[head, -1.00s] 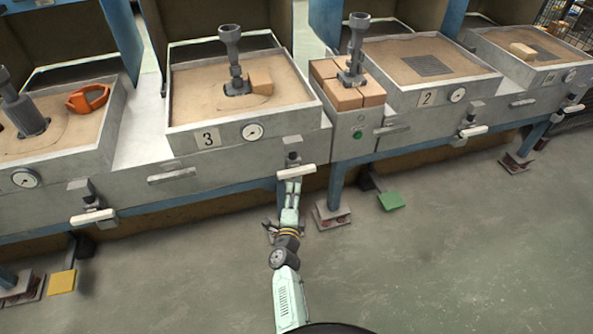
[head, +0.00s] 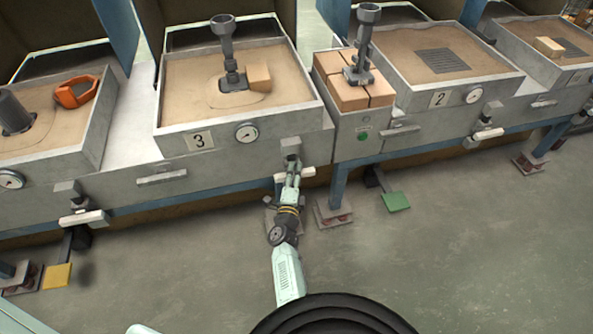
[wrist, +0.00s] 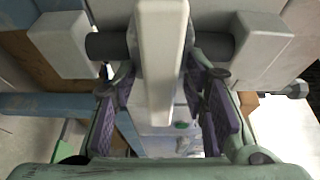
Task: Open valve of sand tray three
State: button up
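Sand tray three (head: 255,130) stands at the middle left, with a "3" plate (head: 198,141) and a round gauge on its front. Its valve is below the gauge, with a white bar handle (head: 308,172) lying crosswise in the head view. My gripper (head: 292,172) is at that handle and hides its middle. In the wrist view, the white handle (wrist: 160,60) runs lengthwise in front of a dark pipe. My gripper (wrist: 167,105) is open there, one purple-padded finger on each side of the handle. Gaps show between pads and handle.
Tray two (head: 430,85) is to the right, past a stand of bricks (head: 350,90). Another tray (head: 50,150) with an orange object is at left. A green pedal (head: 396,202) and a table leg are right of my arm. The floor in front is clear.

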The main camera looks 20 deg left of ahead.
jog(key=shift+s, duration=0.1)
jog(key=shift+c, duration=0.4)
grip_shut()
